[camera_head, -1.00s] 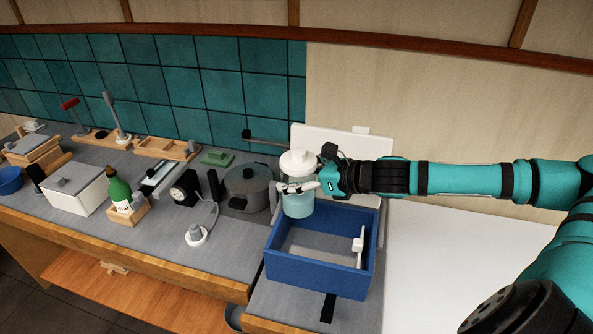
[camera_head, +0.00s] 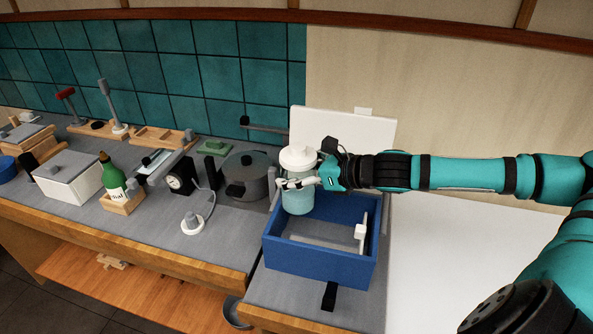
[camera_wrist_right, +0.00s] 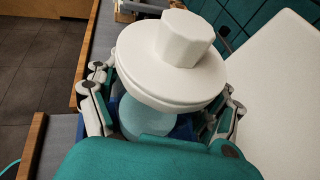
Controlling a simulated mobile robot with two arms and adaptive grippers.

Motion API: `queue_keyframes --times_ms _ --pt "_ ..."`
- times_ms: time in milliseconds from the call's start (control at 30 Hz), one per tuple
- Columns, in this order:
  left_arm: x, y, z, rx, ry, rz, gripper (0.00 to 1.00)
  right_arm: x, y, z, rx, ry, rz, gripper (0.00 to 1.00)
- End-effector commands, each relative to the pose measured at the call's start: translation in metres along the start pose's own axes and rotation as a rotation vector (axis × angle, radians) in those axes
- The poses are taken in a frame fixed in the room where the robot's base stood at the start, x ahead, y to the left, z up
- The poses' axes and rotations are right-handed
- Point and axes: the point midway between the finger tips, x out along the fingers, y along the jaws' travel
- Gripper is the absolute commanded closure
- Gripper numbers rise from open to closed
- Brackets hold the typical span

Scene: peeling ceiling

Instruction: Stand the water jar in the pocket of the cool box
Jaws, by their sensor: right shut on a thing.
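The water jar (camera_head: 298,199), pale teal with a white lid, is upright at the back left part of the blue cool box (camera_head: 317,264). My right gripper (camera_head: 297,183) is shut around it from the right. In the right wrist view the jar's white lid (camera_wrist_right: 172,62) fills the middle, with the fingers on both sides of the teal body. The cool box is open, with its white lid (camera_head: 341,140) raised behind it. A white piece (camera_head: 360,232) is at the box's right inner wall. My left gripper is not in view.
A grey pot (camera_head: 249,178) stands close to the left of the box. A white puck on a cord (camera_head: 192,223), a green bottle (camera_head: 113,181) and a white box (camera_head: 75,184) are further left. A white surface (camera_head: 450,270) lies clear to the right.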

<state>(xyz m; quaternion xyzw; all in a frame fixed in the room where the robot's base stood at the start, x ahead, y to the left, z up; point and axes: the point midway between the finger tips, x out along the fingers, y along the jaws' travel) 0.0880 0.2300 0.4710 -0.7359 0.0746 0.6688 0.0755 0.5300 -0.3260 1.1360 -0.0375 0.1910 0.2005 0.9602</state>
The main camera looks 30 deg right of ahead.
Motion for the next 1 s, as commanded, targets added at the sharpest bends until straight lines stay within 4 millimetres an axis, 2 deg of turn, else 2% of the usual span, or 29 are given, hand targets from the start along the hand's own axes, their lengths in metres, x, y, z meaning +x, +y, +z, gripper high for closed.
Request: queue_keyframes --times_ms 133,533,1000 --pt "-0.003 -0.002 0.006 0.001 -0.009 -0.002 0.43 -0.002 0.001 0.000 -0.002 0.000 0.001 0.58" --pt "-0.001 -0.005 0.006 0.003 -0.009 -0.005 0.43 -0.001 0.001 -0.001 0.000 -0.001 0.001 0.58" --pt "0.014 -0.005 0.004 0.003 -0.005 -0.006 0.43 0.008 0.001 -0.023 0.000 -0.001 0.001 0.58"
